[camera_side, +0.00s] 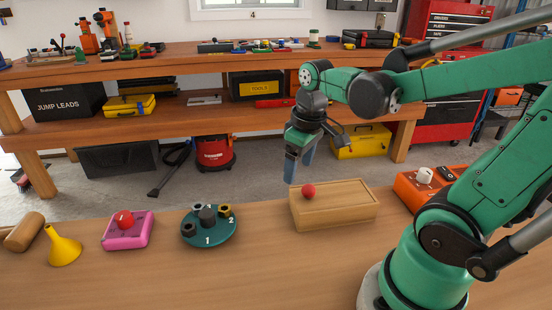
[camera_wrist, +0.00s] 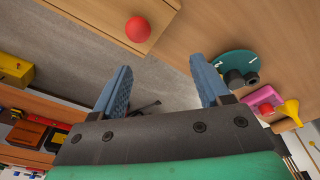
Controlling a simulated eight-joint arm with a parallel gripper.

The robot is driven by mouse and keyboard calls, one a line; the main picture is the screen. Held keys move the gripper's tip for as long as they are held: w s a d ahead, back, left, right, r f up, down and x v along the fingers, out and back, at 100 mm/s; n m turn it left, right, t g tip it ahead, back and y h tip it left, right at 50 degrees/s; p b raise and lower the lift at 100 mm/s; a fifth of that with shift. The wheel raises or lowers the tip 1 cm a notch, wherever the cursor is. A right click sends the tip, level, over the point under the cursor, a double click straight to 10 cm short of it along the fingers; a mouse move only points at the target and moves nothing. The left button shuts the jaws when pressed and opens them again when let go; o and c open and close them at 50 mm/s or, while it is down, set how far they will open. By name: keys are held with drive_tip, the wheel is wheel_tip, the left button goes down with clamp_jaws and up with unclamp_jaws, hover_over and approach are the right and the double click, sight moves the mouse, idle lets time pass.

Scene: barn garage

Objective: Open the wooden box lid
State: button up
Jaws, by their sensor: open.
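The wooden box (camera_side: 340,205) sits on the wooden table, right of the middle in the side view. Its lid appears shut, with a round red knob (camera_side: 308,191) near its left end. In the wrist view the red knob (camera_wrist: 138,29) shows at the top, on a corner of the wooden box (camera_wrist: 95,14). My gripper (camera_side: 299,170) is above the table's far edge, up and behind the knob and apart from it. In the wrist view its two blue fingers (camera_wrist: 162,85) are spread with nothing between them.
Left of the box on the table (camera_side: 270,270) are a teal disc (camera_side: 210,237) with dark knobs, a pink block (camera_side: 127,236), a yellow funnel (camera_side: 63,247) and a wooden cylinder (camera_side: 24,232). An orange box (camera_side: 408,190) stands at right. The table's front middle is clear.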

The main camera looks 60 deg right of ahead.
sight(308, 186)
drive_tip(key=shift+s+d+f+g+y, duration=0.15)
drive_tip(key=shift+s+d+f+g, duration=0.1)
drive_tip(key=shift+d+g, duration=0.25)
drive_tip(key=shift+s+d+f+g+y, duration=0.1)
drive_tip(key=shift+s+d+g+y, duration=0.15)
drive_tip(key=shift+d, duration=0.45)
drive_tip(key=shift+d+f, duration=0.1)
drive_tip(key=shift+f, duration=2.75)
clamp_jaws()
